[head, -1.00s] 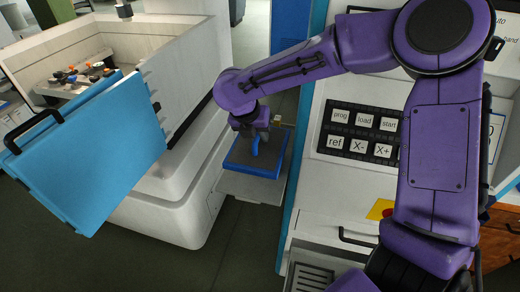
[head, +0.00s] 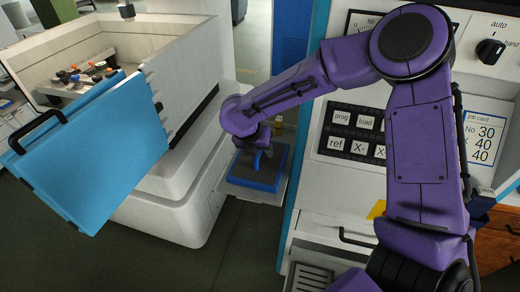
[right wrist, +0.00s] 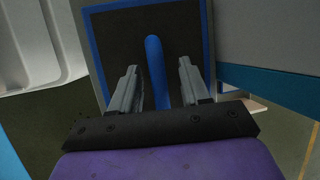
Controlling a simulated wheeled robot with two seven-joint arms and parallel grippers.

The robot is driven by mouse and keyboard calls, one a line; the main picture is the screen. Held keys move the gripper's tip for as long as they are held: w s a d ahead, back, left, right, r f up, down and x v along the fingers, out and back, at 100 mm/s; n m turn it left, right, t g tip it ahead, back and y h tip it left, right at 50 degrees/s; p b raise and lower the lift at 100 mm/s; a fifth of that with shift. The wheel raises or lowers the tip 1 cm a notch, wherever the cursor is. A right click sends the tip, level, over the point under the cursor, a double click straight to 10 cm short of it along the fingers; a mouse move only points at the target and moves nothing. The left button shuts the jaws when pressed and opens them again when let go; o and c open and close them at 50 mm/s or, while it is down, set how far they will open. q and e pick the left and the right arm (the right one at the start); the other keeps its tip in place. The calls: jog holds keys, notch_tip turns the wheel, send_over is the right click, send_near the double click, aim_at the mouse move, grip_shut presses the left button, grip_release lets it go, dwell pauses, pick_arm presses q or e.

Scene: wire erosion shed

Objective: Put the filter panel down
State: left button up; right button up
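The filter panel (head: 268,181) is a dark square with a blue frame and a blue bar handle (head: 257,160). It lies on a pale ledge (head: 262,196) between the white machine and the control cabinet. In the right wrist view the panel (right wrist: 115,45) fills the top middle, with its handle (right wrist: 156,72) pointing toward me. My right gripper (right wrist: 158,75) is open, with one finger on each side of the handle and gaps showing between. In the head view my purple forearm hides most of the right gripper (head: 262,145). My left gripper is not in view.
The white machine (head: 180,185) stands at left, with an open tank and a blue door (head: 100,155) with a black handle. The control cabinet (head: 325,185) with keys and a drawer stands close at right. Dark floor (head: 235,245) is clear in front.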

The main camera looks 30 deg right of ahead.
jog(key=b+v, duration=0.1)
jog(key=v, duration=1.1)
jog(key=shift+s, duration=0.1)
